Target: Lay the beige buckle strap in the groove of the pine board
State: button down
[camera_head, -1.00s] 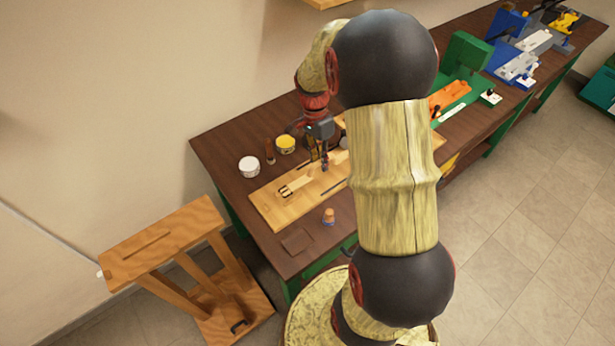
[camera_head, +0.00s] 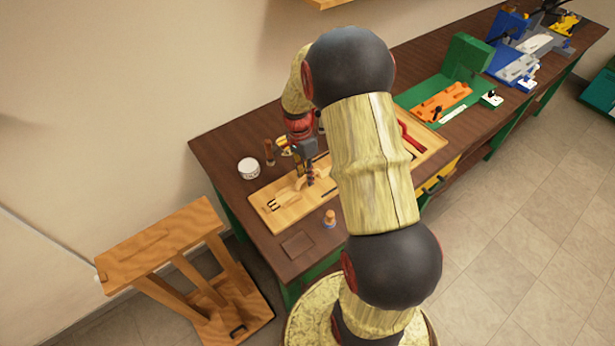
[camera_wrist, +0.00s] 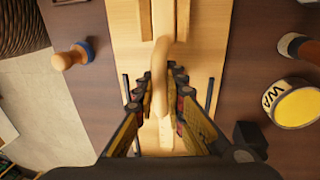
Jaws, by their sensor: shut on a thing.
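The pine board (camera_head: 262,195) lies on the dark bench; it also shows in the wrist view (camera_wrist: 127,28). My gripper (camera_wrist: 161,74) is shut on the beige buckle strap (camera_wrist: 161,52), over the middle of the board. The strap bends up in a curve between the fingers and runs away along the board. In the head view my gripper (camera_head: 310,181) points down at the board. A dark pronged shape, which may be the buckle, shows near the board's left end. I cannot tell how much of the strap lies in the groove; the fingers hide part of it.
A round-handled tool (camera_head: 330,217) and a leather patch (camera_head: 298,243) lie along the near side. A red-handled tool (camera_head: 411,141) lies at right.

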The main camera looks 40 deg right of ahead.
jog(key=shift+f, duration=0.1)
jog(key=c, duration=2.3)
grip_release()
jog(key=shift+f, duration=0.1)
jog(key=o, duration=0.3)
jog(key=shift+o, duration=0.8)
